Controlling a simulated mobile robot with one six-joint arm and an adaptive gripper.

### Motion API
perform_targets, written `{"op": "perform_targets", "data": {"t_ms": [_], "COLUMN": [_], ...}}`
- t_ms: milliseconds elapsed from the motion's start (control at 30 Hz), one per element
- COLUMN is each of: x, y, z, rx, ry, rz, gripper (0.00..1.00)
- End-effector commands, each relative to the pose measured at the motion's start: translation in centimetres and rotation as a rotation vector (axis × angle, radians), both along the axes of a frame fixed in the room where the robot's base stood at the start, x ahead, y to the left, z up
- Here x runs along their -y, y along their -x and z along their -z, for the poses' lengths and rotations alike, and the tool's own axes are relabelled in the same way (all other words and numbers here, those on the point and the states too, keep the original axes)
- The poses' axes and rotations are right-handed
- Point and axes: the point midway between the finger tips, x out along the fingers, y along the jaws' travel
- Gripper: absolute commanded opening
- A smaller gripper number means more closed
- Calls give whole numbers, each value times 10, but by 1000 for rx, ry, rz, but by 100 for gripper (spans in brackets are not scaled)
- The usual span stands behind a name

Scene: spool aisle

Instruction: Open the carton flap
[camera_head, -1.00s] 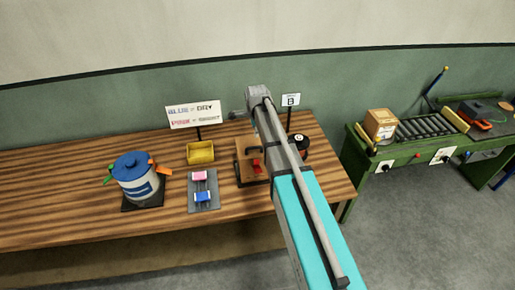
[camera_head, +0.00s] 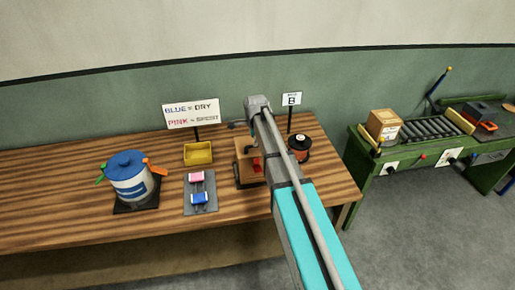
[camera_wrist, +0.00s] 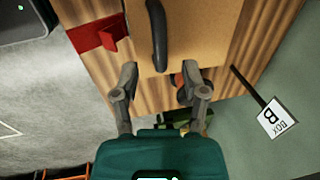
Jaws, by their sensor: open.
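A brown carton (camera_head: 241,148) sits on the wooden bench, partly hidden behind my arm in the head view. In the wrist view its tan flap (camera_wrist: 200,30) fills the top middle, with a black curved handle (camera_wrist: 157,35) on it. A red latch-like piece (camera_wrist: 100,35) is left of the handle; it also shows in the head view (camera_head: 257,164). My gripper (camera_wrist: 158,78) is open, its two fingers apart near the flap's lower edge, just below the handle's lower end.
A "BOX B" sign (camera_wrist: 277,118) stands close to my gripper's right. A black and orange spool (camera_head: 299,146) is right of my arm. The bench also holds a yellow bin (camera_head: 198,153), a grey pad (camera_head: 201,194) and a blue-lidded pot (camera_head: 127,175). Another carton (camera_head: 383,125) is on a green table.

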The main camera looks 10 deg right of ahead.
Motion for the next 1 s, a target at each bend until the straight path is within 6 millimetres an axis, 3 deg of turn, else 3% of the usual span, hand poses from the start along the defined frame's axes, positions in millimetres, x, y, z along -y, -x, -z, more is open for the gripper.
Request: {"op": "perform_targets", "data": {"t_ms": [400,967,1000], "x": [0,0,0], "y": [-6,-7,-7], "z": [32,37,37], "rx": [0,0,0], "ry": [0,0,0], "rz": [0,0,0], "gripper": [57,57,49]}}
